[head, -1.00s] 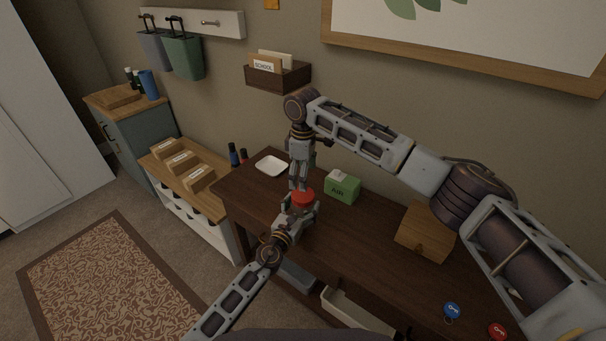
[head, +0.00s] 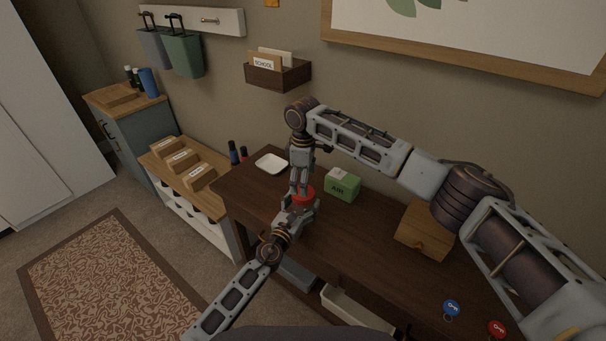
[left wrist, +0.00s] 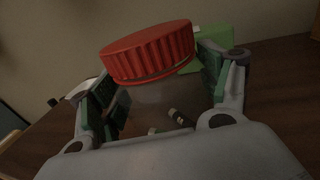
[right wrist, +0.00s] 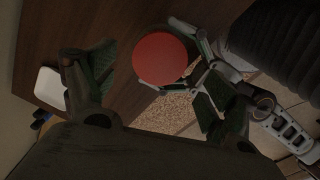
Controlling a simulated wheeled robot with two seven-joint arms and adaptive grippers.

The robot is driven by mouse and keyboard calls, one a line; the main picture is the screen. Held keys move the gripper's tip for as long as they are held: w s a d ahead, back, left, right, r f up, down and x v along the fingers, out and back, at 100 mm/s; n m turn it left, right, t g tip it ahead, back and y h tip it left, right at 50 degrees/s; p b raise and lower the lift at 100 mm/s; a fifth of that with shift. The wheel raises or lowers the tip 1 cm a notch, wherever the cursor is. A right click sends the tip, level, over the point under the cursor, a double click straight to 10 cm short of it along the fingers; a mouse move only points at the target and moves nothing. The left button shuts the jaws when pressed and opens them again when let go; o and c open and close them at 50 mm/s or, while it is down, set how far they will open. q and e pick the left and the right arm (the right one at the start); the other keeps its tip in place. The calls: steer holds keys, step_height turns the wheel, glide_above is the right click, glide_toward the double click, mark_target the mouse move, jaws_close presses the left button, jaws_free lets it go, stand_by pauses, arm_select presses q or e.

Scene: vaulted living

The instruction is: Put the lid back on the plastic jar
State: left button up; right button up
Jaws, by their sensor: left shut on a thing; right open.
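The clear plastic jar (left wrist: 165,105) is between the fingers of my left gripper (head: 298,211), which is shut on it above the desk. Small dark and pale items show through its wall. The red ribbed lid (left wrist: 148,52) sits on top of the jar's mouth; I cannot tell whether it is threaded tight. The lid also shows in the head view (head: 304,194) and, from above, in the right wrist view (right wrist: 160,59). My right gripper (head: 299,187) points down over the lid. Its fingers are open, apart on either side of the lid in the right wrist view.
The dark wooden desk (head: 345,240) lies below. A green box marked AIR (head: 342,187) stands close to the right of the jar. A white dish (head: 271,164) is at the back left. A wooden box (head: 424,232) stands farther right. The desk between is clear.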

steer(key=shift+f, duration=2.55)
steer(key=shift+c, duration=0.4)
steer(key=c, duration=1)
steer(key=shift+m, duration=1)
steer(key=o, duration=1.2)
steer(key=shift+r, duration=0.2)
step_height(320, 180, up, 12)
steer(key=shift+f, duration=0.2)
